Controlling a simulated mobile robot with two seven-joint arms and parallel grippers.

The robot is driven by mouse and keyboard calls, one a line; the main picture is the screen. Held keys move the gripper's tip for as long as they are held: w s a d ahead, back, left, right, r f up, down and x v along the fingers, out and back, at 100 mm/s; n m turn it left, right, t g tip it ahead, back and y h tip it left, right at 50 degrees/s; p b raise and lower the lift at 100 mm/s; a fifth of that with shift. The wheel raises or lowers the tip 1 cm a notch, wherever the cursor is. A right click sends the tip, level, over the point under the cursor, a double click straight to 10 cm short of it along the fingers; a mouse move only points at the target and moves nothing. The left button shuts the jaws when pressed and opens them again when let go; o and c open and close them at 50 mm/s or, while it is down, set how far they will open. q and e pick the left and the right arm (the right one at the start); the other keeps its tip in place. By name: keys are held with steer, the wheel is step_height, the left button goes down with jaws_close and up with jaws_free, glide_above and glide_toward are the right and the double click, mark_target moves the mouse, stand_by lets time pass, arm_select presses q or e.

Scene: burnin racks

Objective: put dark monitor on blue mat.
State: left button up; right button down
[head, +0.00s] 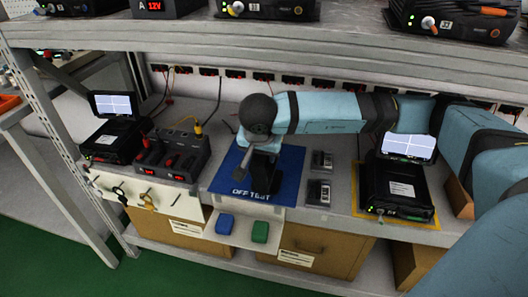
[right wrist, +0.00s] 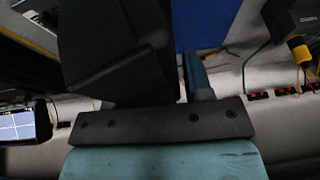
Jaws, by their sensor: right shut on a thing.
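The blue mat (head: 228,183), lettered "OFF TEST", lies on the bench in the middle of the head view. My right gripper (head: 262,150) is over the mat, shut on a black thing that looks like the dark monitor (head: 268,178). The monitor hangs below the wrist, partly hidden by my gripper. Whether it touches the mat I cannot tell. In the right wrist view the dark monitor (right wrist: 105,45) fills much of the upper left, with a strip of the blue mat (right wrist: 205,22) beside it. My left gripper is out of view.
A lit monitor (head: 112,104) on a black unit and a charger dock (head: 172,158) stand left of the mat. Two small dark blocks (head: 319,190) lie just right. Another lit monitor (head: 408,146) stands by a black unit (head: 398,188) farther right. A shelf (head: 300,48) runs overhead.

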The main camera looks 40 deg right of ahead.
steer(key=w+d, duration=0.3)
steer(key=w, duration=0.1)
steer(key=shift+w+d+b, duration=0.1)
steer(key=shift+d+b, duration=0.25)
steer(key=shift+b, duration=0.05)
steer(key=shift+f+b, duration=0.85)
steer(key=shift+f, duration=0.95)
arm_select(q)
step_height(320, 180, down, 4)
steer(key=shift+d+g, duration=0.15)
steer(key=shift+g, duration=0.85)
arm_select(e)
steer(key=c, duration=0.5)
jaws_free()
arm_select(q)
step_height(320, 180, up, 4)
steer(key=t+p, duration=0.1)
steer(key=p, duration=0.1)
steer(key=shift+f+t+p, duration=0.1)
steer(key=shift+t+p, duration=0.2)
steer(key=shift+p, duration=0.05)
arm_select(e)
steer(key=v, duration=0.7)
steer(key=shift+r, duration=0.25)
